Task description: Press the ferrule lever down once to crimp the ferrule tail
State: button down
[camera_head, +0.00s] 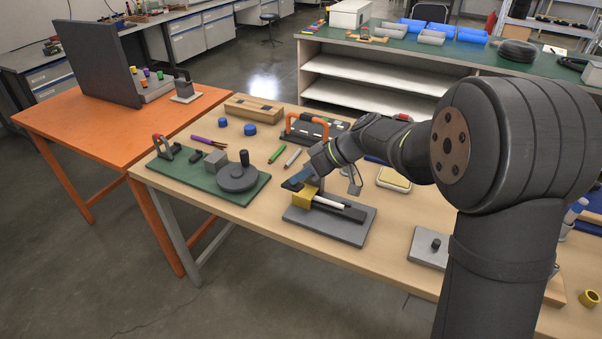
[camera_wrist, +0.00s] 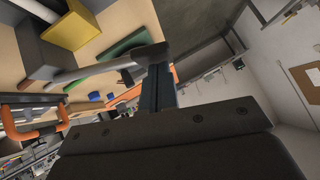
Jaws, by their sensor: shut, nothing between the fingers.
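The crimp fixture has a dark grey base (camera_head: 330,226), a yellow block (camera_head: 304,197) and a white cable or rod (camera_head: 328,203) lying along it. In the wrist view the yellow block (camera_wrist: 72,30) is at the upper left. A grey lever arm (camera_wrist: 95,68) runs from beside it to a dark cylindrical handle (camera_wrist: 142,56). My gripper (camera_head: 294,181) is low over the left end of the fixture, by the handle. Its closed fingers also show in the wrist view (camera_wrist: 158,78), right at the handle; I cannot tell whether they touch it. The ferrule tail is not distinguishable.
A green board (camera_head: 205,185) with a crank disc (camera_head: 237,178) and red-handled clamp (camera_head: 163,147) lies left. An orange-handled device (camera_head: 307,125), blue caps (camera_head: 250,129) and a wooden block (camera_head: 253,108) stand behind. A grey plate with a peg (camera_head: 430,249) is at right.

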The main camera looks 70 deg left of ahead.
aim_at(297, 189)
notch_tip(297, 189, down, 7)
jog(key=s+d+n+t+y, duration=0.1)
jog(key=t+y, duration=0.1)
jog(key=shift+s+d+n, duration=0.3)
jog(key=shift+d, duration=0.1)
jog(key=shift+d+f, duration=0.1)
dwell(0.3)
notch_tip(297, 189, up, 5)
jog(key=shift+d+r, duration=0.15)
jog(key=shift+r, duration=0.05)
jog(key=v, duration=0.9)
jog(key=shift+s+d, duration=0.15)
jog(key=shift+d, duration=0.15)
